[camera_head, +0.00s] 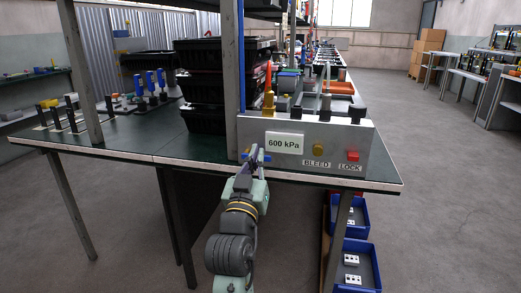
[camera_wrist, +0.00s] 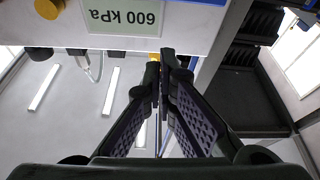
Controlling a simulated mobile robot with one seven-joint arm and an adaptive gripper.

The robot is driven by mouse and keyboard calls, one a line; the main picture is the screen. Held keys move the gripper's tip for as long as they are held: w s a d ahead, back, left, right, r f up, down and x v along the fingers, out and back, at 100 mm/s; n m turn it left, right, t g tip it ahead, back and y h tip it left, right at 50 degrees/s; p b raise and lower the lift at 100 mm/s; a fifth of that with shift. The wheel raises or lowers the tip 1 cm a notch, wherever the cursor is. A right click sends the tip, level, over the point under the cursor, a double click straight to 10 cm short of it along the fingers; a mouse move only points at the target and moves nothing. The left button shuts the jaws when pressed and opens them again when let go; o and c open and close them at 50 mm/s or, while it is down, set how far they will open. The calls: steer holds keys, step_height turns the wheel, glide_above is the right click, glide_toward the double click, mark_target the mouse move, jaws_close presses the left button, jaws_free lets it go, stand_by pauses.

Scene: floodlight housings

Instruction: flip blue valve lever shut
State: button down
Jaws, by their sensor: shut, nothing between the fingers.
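A grey panel box (camera_head: 305,141) on the table's front edge carries a "600 kPa" label (camera_head: 284,142). A small blue piece (camera_head: 263,158), apparently the valve lever, shows at the panel's lower left, lying roughly level and partly hidden behind my gripper. My gripper (camera_head: 246,160) is shut and empty, its tips right by the blue piece; I cannot tell whether they touch. In the wrist view my gripper (camera_wrist: 159,75) has its fingertips together, below the upside-down label (camera_wrist: 124,16). A small yellow part (camera_wrist: 154,57) shows just behind the tips; the lever is mostly hidden there.
The panel also has a yellow BLEED knob (camera_head: 318,150) and a red LOCK button (camera_head: 353,156). A grey upright post (camera_head: 231,90) stands left of the panel, with stacked black crates (camera_head: 205,85) beyond. Blue bins (camera_head: 357,262) sit low at the right. Floor to the right is clear.

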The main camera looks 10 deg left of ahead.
steer(key=v, duration=0.3)
steer(key=shift+s+b, duration=0.3)
steer(key=shift+s, duration=0.1)
steer(key=shift+a, duration=0.1)
